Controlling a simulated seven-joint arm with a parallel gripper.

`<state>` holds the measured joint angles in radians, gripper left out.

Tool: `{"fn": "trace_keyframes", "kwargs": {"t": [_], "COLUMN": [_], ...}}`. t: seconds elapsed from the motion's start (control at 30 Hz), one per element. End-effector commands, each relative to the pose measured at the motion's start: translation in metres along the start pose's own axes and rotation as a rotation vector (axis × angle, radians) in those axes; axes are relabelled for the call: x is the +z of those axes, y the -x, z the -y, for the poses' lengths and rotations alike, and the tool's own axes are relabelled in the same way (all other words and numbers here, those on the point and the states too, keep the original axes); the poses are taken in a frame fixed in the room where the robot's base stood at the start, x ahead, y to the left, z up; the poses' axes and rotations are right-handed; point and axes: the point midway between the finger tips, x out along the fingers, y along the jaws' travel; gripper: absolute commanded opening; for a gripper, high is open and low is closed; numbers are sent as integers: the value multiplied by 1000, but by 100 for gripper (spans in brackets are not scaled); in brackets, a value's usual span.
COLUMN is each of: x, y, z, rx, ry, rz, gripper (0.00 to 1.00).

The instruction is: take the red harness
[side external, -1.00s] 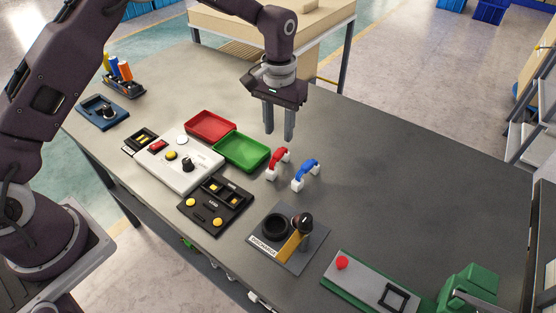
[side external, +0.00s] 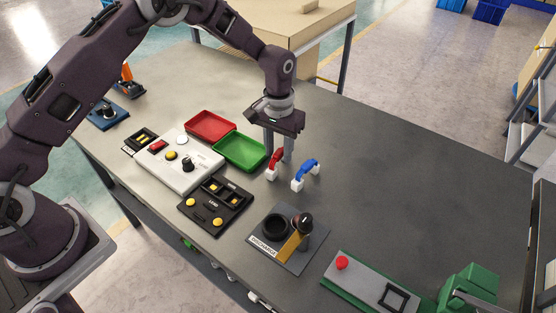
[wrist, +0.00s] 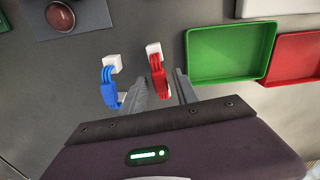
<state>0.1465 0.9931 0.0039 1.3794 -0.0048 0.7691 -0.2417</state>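The red harness (side external: 276,159), a short red cable bundle with white end connectors, stands on the dark table between the green tray and the blue harness (side external: 305,170). My gripper (side external: 279,158) points down over the red harness, with its two fingers apart. In the wrist view the red harness (wrist: 157,73) lies at the gap between the open fingertips (wrist: 158,85), with its far white connector beyond them. The blue harness (wrist: 108,85) is just left of the fingers there. I cannot tell whether the fingers touch the red harness.
The green tray (side external: 262,161) and red tray (side external: 190,131) are left of the gripper. A white control panel (side external: 198,172), a black LOAD panel (side external: 214,224) and the DISCHARGE fixture (side external: 312,255) stand in front.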

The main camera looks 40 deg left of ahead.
Motion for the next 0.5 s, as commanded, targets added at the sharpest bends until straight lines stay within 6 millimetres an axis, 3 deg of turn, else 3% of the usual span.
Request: {"fn": "trace_keyframes", "kwargs": {"t": [0.1, 0.3, 0.5], "x": [0, 0, 0], "y": [0, 0, 2], "z": [0, 0, 0], "rx": [0, 0, 0], "ry": [0, 0, 0], "rz": [0, 0, -1], "gripper": [36, 0, 0]}}
